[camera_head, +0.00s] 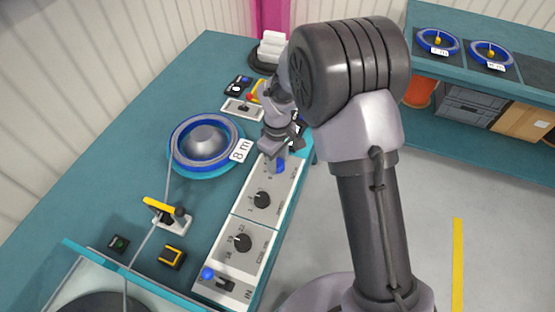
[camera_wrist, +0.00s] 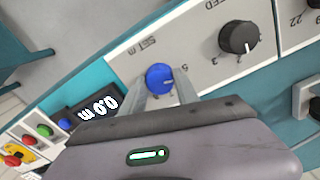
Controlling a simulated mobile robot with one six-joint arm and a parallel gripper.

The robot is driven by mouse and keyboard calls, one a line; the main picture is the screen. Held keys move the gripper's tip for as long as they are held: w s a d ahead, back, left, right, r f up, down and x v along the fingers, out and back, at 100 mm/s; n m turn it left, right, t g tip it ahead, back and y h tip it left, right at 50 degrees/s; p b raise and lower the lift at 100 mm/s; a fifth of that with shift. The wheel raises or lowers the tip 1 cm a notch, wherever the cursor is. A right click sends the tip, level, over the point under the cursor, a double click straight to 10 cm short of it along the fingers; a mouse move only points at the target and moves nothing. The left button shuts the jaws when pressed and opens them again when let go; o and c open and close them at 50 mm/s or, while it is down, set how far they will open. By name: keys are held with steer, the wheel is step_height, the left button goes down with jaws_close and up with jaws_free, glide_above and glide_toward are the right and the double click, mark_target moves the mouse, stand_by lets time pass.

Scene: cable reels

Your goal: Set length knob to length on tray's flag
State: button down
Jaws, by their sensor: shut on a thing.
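The blue length knob (camera_wrist: 159,78) is on the white panel beside the "SET m" label in the wrist view. It also shows in the head view (camera_head: 281,167). My gripper (camera_head: 275,161) is at this knob, its two fingers (camera_wrist: 164,92) shut on it from either side. The knob's setting cannot be read clearly. The flag (camera_head: 241,150) reads "8 m" and stands at the right edge of a teal tray (camera_head: 205,176) that holds a blue reel (camera_head: 176,147). A dark display (camera_wrist: 98,108) beside the knob reads "0.0 m".
Black knobs (camera_head: 262,200) (camera_head: 242,243) and a blue-tipped lever (camera_head: 208,274) sit along the panel. A yellow-topped cable guide (camera_head: 160,206) stands on the bench. Red, green and blue buttons (camera_wrist: 45,131) lie past the display. Two flagged reels (camera_head: 437,42) (camera_head: 490,53) rest on the back shelf.

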steer(key=m, duration=1.1)
steer(key=shift+m+b, duration=0.3)
steer(key=shift+b, duration=0.1)
steer(key=m+b, duration=0.1)
steer(key=m, duration=0.4)
steer(key=shift+m, duration=0.3)
steer(key=m+b, duration=0.1)
steer(key=m, duration=0.3)
steer(key=shift+m, duration=0.7)
steer(key=c, duration=0.9)
jaws_free()
